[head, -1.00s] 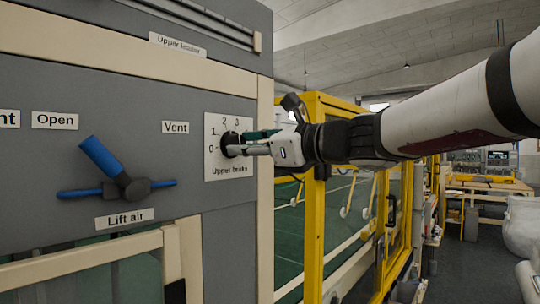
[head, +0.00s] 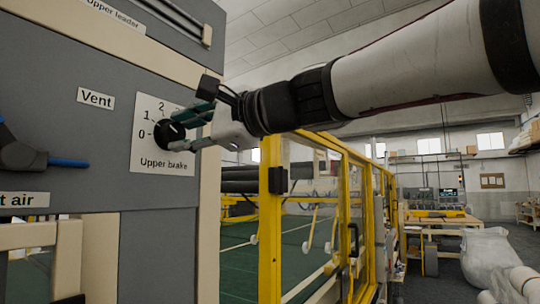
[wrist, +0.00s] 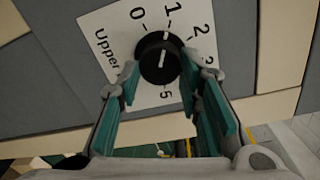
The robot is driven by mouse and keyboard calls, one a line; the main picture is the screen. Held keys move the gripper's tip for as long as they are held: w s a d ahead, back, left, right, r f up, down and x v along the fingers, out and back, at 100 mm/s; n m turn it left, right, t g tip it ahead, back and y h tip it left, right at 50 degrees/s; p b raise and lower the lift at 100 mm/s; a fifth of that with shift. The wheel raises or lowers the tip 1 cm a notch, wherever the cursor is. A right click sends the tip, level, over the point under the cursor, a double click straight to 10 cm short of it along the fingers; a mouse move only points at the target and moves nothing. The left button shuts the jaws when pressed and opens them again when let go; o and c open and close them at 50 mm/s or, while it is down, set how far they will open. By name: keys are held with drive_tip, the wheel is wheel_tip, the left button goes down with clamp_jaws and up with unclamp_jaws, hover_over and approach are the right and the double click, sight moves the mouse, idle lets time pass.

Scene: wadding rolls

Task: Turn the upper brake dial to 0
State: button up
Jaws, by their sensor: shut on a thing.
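The upper brake dial (head: 167,137) is a black round knob on a white plate (head: 147,166) marked with numbers and "Upper brake". My gripper (head: 187,130) reaches it from the right, its green-padded fingers on either side of the knob. In the wrist view the dial (wrist: 159,60) sits between the fingertips (wrist: 160,78), and the gripper is shut on it. White marks show on the knob; the one near its upper edge points roughly toward 1. The head view does not settle the exact reading. The fingers hide part of the higher numbers.
The grey panel also has a "Vent" label (head: 95,97) and a blue-handled lever (head: 68,162) at left. A yellow-framed glazed guard (head: 272,205) stands right of the panel, below my arm. A wooden table (head: 440,224) and wrapped rolls (head: 484,252) stand farther right.

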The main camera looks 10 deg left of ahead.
drive_tip(key=n+b, duration=0.4)
drive_tip(key=shift+f, duration=0.1)
drive_tip(key=shift+n+t+b, duration=0.3)
drive_tip(key=shift+n+b, duration=0.95)
drive_tip(key=shift+n, duration=0.35)
drive_tip(key=shift+s, duration=0.1)
drive_tip(key=o, duration=1.2)
drive_tip(key=shift+c, duration=0.2)
drive_tip(key=shift+r, duration=0.2)
drive_tip(key=v, duration=1.2)
